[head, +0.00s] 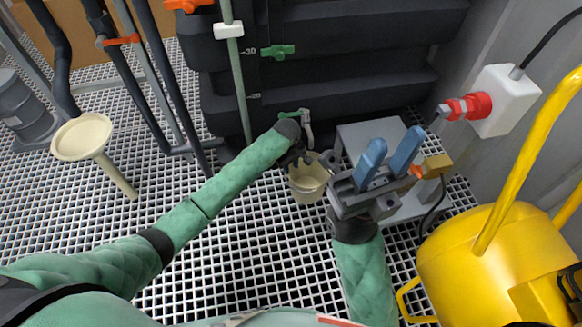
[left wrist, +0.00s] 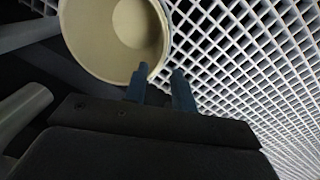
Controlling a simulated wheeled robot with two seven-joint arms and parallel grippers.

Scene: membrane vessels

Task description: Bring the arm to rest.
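In the head view my left arm reaches to a cream cup (head: 308,183) below a tap (head: 307,128) on the dark tank; the left gripper (head: 308,160) is at the cup's upper edge and partly hidden. In the left wrist view the cup (left wrist: 105,35) is seen from above, its inside empty-looking. The two blue fingers of the left gripper (left wrist: 160,85) are apart, with the cup's rim showing between them; I cannot tell whether they touch it. My right gripper (head: 389,158) has its two blue fingers apart with nothing between them, right of the cup.
A cream funnel (head: 82,137) stands at left among dark pipes. A grey box (head: 372,138) is behind the right gripper, with a red-and-white plug unit (head: 495,103) on the wall. A yellow vessel (head: 478,262) is at lower right.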

